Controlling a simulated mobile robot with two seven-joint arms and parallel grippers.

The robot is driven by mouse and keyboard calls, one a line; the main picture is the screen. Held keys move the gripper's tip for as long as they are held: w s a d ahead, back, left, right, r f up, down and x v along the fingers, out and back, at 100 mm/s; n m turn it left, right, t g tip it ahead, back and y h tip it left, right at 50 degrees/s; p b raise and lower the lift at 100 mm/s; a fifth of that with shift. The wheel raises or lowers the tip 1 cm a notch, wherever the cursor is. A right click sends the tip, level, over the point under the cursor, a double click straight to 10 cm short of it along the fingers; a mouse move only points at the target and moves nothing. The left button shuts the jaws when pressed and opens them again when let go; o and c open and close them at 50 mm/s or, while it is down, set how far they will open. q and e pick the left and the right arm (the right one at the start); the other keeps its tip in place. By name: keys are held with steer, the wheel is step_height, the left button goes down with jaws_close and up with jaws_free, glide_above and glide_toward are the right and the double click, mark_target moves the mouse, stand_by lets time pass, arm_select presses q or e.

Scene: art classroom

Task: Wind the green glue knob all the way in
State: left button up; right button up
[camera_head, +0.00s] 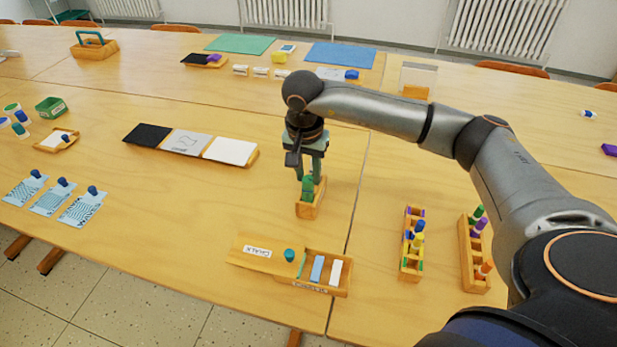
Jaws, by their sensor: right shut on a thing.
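A small wooden holder (306,209) stands on the table near the middle of the head view. A green glue stick (307,189) stands upright in it. My right gripper (312,174) comes down from above and is shut on the green glue stick's upper part. The fingers partly cover the knob, so how far it is wound does not show. My left gripper is not in view.
A chalk box (265,256) with a teal-knobbed lid lies in front of the holder. Two wooden racks (411,262) (470,266) with coloured sticks stand to the right. Bare table surrounds the holder.

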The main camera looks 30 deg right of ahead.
steer(key=n+b, duration=0.1)
steer(key=n, duration=0.2)
steer(key=n+b, duration=0.1)
steer(key=n, duration=0.3)
steer(key=shift+t+y, duration=0.3)
steer(key=shift+y, duration=0.1)
steer(key=n+b, duration=0.1)
steer(key=n, duration=0.3)
steer(key=shift+f, duration=0.1)
steer(key=o, duration=1.4)
steer(key=shift+o, duration=0.2)
